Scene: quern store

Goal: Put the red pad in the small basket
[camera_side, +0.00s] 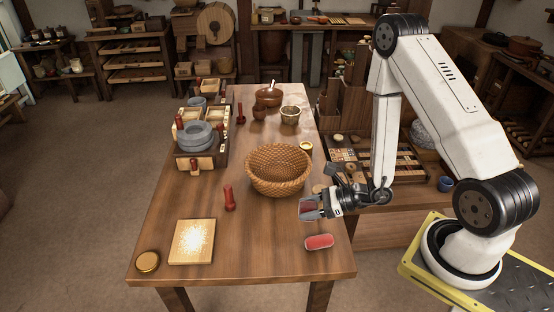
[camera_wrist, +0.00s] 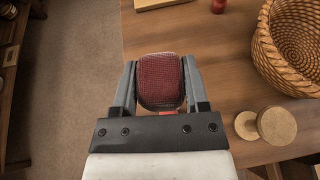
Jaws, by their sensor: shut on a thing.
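A dark red, textured pad (camera_wrist: 160,80) sits between the two fingers of my gripper (camera_wrist: 158,85) in the wrist view. In the side view my gripper (camera_side: 311,207) is shut on it above the table's right side, and only a dark red patch of the pad shows. A woven tan basket (camera_side: 278,186) stands upright on the table, behind and left of my gripper. It also shows at the upper right of the wrist view (camera_wrist: 268,70). The part of its inside that shows looks empty.
A brighter red, rounded block (camera_side: 319,241) lies on the table in front of my gripper. A smaller bowl-like container (camera_side: 290,115) stands behind the basket. A red peg-like piece (camera_side: 229,199) and a pale board (camera_side: 192,241) are to the left. The front middle of the table is clear.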

